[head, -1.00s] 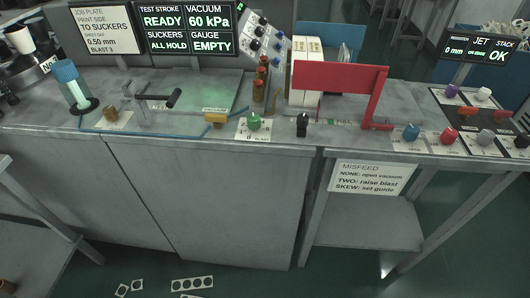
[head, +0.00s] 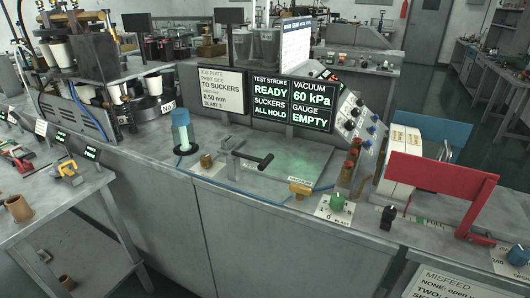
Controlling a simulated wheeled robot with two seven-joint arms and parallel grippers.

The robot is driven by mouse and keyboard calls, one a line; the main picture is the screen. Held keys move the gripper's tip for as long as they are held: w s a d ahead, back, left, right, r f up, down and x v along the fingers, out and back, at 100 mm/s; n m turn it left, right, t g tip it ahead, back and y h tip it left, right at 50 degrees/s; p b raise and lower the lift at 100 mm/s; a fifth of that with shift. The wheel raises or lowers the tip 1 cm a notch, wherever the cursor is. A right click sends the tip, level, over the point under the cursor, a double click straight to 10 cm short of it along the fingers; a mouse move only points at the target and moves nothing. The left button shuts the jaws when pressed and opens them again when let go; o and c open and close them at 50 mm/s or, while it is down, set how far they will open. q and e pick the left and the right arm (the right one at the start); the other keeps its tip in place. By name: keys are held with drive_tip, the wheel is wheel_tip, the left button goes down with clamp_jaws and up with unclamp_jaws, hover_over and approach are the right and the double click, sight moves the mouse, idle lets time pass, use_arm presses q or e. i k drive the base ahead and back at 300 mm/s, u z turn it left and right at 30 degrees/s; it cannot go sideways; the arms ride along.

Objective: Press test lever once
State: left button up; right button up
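A lever with a black cylindrical grip (head: 264,161) on a metal arm stands on the grey bench, below the status screen (head: 291,100). It looks like the test lever, but I see no label on it. The screen reads TEST STROKE READY, SUCKERS ALL HOLD, VACUUM 60 kPa, GAUGE EMPTY. The grip points right, over a greenish plate (head: 300,160). Neither of my grippers is in view.
A blue-capped clear cylinder (head: 181,134) and a brass knob (head: 206,160) stand left of the lever. The bench front near the lever is clear.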

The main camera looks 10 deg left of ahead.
sight(264, 163)
drive_tip(key=k, duration=0.5)
drive_tip(key=z, duration=0.95)
drive_tip(key=i, duration=0.7)
drive_tip(key=u, duration=0.5)
